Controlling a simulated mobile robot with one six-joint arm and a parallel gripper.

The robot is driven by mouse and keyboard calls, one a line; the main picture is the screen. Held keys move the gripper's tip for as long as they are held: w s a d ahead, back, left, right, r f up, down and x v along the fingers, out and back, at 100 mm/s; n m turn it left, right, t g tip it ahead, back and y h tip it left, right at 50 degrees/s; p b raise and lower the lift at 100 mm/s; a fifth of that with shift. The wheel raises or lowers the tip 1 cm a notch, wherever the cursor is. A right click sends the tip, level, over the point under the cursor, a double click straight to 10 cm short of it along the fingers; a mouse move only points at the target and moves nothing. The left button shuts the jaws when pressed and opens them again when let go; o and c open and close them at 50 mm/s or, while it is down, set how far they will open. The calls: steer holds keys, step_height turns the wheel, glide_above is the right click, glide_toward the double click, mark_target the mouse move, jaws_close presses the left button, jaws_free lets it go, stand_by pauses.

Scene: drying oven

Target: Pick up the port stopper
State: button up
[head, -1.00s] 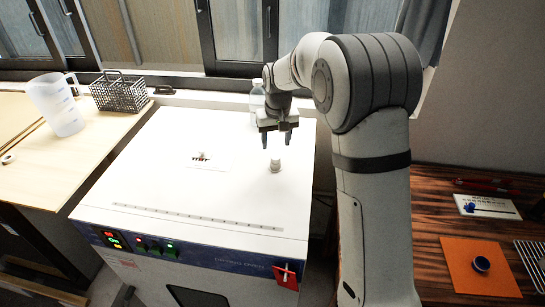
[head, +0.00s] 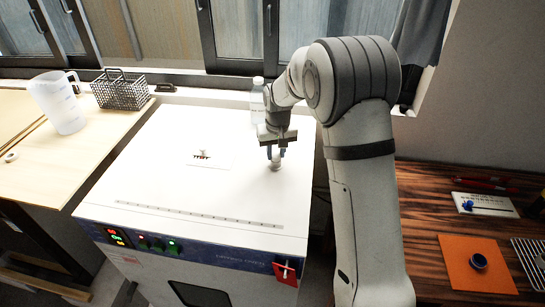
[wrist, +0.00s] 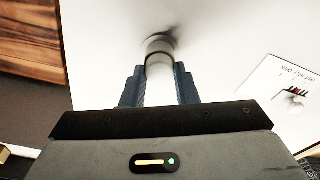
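In the wrist view the fingers of my gripper (wrist: 159,72) are apart, one on each side. The head view partly hides the stopper behind the fingers, so contact cannot be told.
A small label plate with a red fitting (head: 203,156) lies left of the stopper. A jug (head: 58,102) and wire basket (head: 120,91) stand on the left bench. The oven top's front is clear.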

steer(key=c, duration=0.4)
steer(key=shift+c, duration=0.2)
steer(key=shift+r, duration=0.1)
